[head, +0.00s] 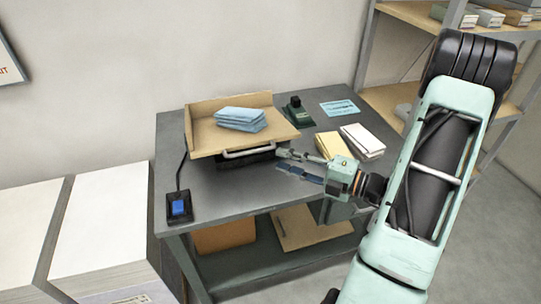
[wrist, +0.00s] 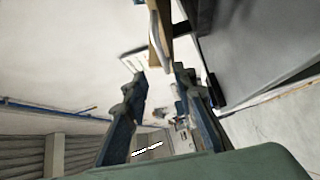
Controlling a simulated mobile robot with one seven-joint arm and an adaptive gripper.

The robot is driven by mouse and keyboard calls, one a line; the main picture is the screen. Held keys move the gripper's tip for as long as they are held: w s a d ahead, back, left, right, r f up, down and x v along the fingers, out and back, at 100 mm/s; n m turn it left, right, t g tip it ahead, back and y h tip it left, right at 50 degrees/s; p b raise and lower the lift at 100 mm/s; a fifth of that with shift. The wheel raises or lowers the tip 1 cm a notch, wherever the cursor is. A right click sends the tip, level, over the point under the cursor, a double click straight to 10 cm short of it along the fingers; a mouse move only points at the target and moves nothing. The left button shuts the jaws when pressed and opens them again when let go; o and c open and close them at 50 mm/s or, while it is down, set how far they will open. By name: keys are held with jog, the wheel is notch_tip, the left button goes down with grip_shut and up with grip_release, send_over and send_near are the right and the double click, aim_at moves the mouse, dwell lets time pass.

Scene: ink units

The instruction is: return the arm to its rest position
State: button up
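My gripper (head: 283,160) is over the front edge of the grey table (head: 225,192), pointing left, close to the right end of a pale bar handle (head: 255,149). The handle is on the front of a wooden tray-like unit (head: 200,140) holding a stack of light blue packets (head: 240,118). In the wrist view, the two fingers of my gripper (wrist: 157,80) stand apart with nothing held between them. The handle (wrist: 158,45) shows ahead of the fingertips; I cannot tell whether they touch it. My arm reaches in from the right.
A blue-button box (head: 179,207) sits at the table's left corner. A dark green device (head: 295,112), a blue card (head: 339,107), yellow packets (head: 331,145) and white packets (head: 362,141) are behind the gripper. White paper stacks (head: 100,220) stand left; shelving (head: 395,60) stands right.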

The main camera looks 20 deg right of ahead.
jog(key=shift+s+d, duration=0.5)
jog(key=shift+r, duration=0.15)
